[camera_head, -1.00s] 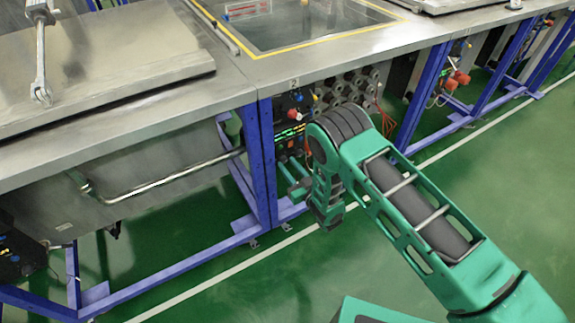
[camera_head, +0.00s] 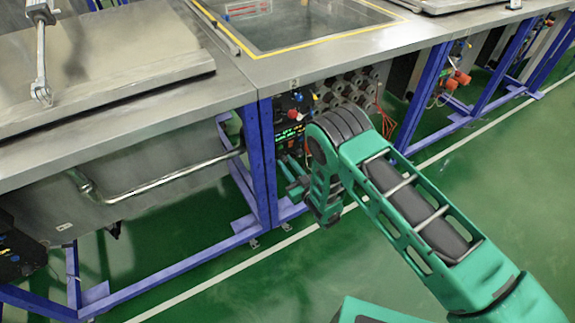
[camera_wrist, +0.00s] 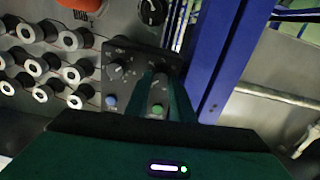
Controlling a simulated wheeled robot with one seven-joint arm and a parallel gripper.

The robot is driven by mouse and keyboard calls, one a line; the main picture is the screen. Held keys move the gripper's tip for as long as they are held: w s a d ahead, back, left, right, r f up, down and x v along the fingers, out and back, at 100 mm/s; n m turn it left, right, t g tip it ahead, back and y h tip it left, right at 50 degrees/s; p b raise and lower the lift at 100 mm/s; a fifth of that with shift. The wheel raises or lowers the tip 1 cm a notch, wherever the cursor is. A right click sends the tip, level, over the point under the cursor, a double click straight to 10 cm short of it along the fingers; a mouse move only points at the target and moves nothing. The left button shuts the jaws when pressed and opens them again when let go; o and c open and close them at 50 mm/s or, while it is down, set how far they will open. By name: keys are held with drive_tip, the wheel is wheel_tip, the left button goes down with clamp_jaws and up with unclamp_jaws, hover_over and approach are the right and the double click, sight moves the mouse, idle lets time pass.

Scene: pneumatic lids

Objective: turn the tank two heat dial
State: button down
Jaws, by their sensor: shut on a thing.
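In the wrist view a dark control panel (camera_wrist: 126,88) carries two dials side by side. The right dial (camera_wrist: 158,80) sits between the fingers of my gripper (camera_wrist: 160,88), which is shut on it. The left dial (camera_wrist: 117,70) stands clear of the fingers. The panel's lettering is too small to read. In the head view a small plate marked 2 (camera_head: 294,83) sits on the bench edge above the controls of tank two. My arm reaches to the controls below it, and the contact at the dial is hidden there.
Several grey spools or fittings (camera_wrist: 28,62) stick out left of the panel, with an orange part (camera_wrist: 82,4) and a black round dial (camera_wrist: 152,11) above. A blue frame post (camera_wrist: 222,55) stands close on the right. Green floor (camera_head: 480,200) is clear in front.

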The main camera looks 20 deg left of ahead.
drive_tip(key=shift+d, duration=0.1)
drive_tip(key=c, duration=1.8)
unclamp_jaws()
drive_tip(key=v, duration=1)
drive_tip(key=shift+s+d, duration=0.2)
drive_tip(key=shift+d, duration=0.05)
